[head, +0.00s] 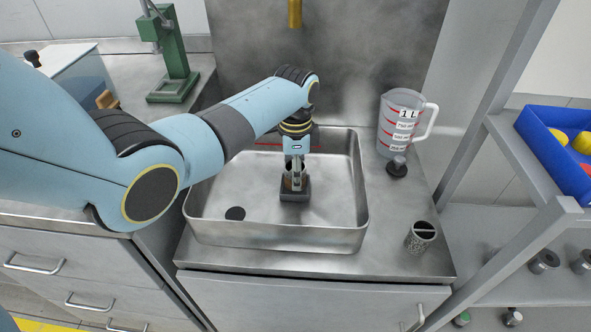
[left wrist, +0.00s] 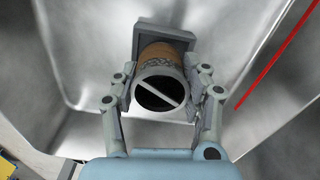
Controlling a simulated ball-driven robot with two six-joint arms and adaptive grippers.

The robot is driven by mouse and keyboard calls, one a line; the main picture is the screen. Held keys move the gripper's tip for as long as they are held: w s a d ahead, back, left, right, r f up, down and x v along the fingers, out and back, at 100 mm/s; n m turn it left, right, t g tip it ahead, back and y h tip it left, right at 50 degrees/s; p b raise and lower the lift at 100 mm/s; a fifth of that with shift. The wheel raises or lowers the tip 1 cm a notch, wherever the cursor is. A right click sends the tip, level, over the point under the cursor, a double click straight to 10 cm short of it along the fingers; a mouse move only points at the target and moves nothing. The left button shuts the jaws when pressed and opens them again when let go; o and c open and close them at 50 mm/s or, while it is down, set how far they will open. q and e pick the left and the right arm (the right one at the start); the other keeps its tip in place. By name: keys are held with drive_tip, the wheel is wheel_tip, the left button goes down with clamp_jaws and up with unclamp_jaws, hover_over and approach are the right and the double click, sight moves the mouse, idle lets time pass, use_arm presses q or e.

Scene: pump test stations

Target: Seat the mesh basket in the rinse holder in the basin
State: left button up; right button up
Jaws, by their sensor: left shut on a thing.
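My left gripper (head: 294,174) is over the sink basin (head: 225,236) and shut on a mesh basket. In the left wrist view the gripper (left wrist: 164,103) has a finger on each side of the mesh basket (left wrist: 158,90), a round dark-mouthed cup with a pale bar across its top and a brownish side. The dark grey rinse holder (head: 296,195) stands on the basin floor; it also shows behind the basket in the left wrist view (left wrist: 150,31). The basket is at the holder, but I cannot tell whether it is fully down in it. My right gripper is not in view.
A similar mesh cup (head: 421,238) stands on the counter right of the basin. A measuring jug (head: 398,120) and a small black-topped item (head: 397,167) stand behind it. A brass spout (head: 295,12) hangs above; a green stand (head: 173,60) is back left.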

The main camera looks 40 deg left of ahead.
use_arm(q)
drive_tip(key=shift+f, duration=0.45)
idle(0.4)
idle(0.8)
drive_tip(key=o, duration=1.2)
drive_tip(key=shift+o, duration=0.4)
drive_tip(key=o, duration=0.4)
drive_tip(key=shift+o, duration=0.2)
wheel_tip(320, 180, up, 8)
drive_tip(key=p, duration=0.8)
drive_tip(key=shift+p, duration=0.4)
drive_tip(key=shift+w, duration=0.1)
